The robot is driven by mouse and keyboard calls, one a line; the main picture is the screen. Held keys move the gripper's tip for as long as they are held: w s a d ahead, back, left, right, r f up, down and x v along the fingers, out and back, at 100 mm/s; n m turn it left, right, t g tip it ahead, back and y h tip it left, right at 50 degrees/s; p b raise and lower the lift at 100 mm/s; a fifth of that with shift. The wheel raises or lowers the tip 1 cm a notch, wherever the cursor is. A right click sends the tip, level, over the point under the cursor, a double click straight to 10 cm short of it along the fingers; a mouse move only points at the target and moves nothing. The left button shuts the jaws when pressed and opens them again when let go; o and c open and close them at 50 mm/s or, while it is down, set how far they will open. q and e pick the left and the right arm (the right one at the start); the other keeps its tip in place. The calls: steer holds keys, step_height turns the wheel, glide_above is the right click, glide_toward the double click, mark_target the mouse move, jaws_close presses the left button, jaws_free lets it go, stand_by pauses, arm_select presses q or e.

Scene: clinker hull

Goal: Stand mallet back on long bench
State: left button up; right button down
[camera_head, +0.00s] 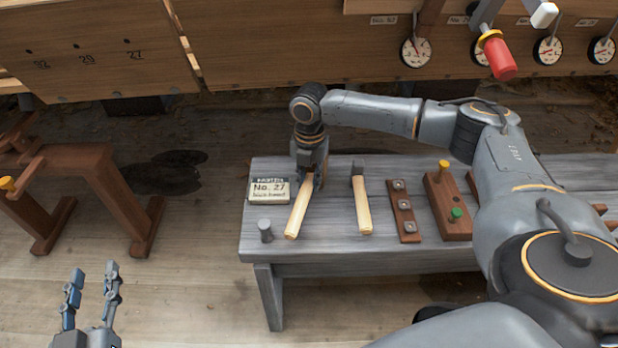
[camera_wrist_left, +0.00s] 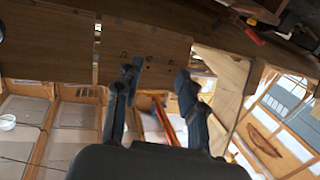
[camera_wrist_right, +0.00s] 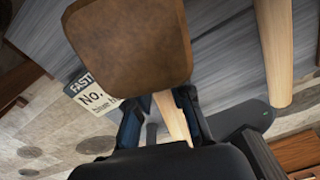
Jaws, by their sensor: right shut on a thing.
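The mallet has a pale wooden handle (camera_head: 299,207) and a brown block head (camera_wrist_right: 130,45). My right gripper (camera_head: 311,178) is shut on the mallet at the left part of the long bench (camera_head: 320,250). In the right wrist view the head is large and close, and the handle (camera_wrist_right: 172,118) runs between the fingers. In the head view the head is hidden by my gripper, and the handle slants toward the bench's front edge. I cannot tell whether the mallet touches the bench top. My left gripper (camera_head: 92,285) is open and empty, away from the bench at lower left.
On the bench are a No. 27 card (camera_head: 268,191), a grey peg (camera_head: 265,230), a hammer (camera_head: 362,205), a brown strip with nuts (camera_head: 404,211) and a block with yellow and green pegs (camera_head: 447,203). A brown trestle (camera_head: 110,190) stands left. The planked hull (camera_head: 280,45) is behind.

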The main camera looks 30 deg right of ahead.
arm_select(q)
steer(key=shift+f, duration=0.2)
arm_select(e)
steer(key=shift+f, duration=0.1)
arm_select(q)
steer(key=shift+s+f, duration=0.1)
steer(key=shift+f, duration=0.05)
arm_select(e)
steer(key=c, duration=1.1)
jaws_free()
steer(key=shift+f, duration=0.1)
arm_select(q)
steer(key=shift+a, duration=0.1)
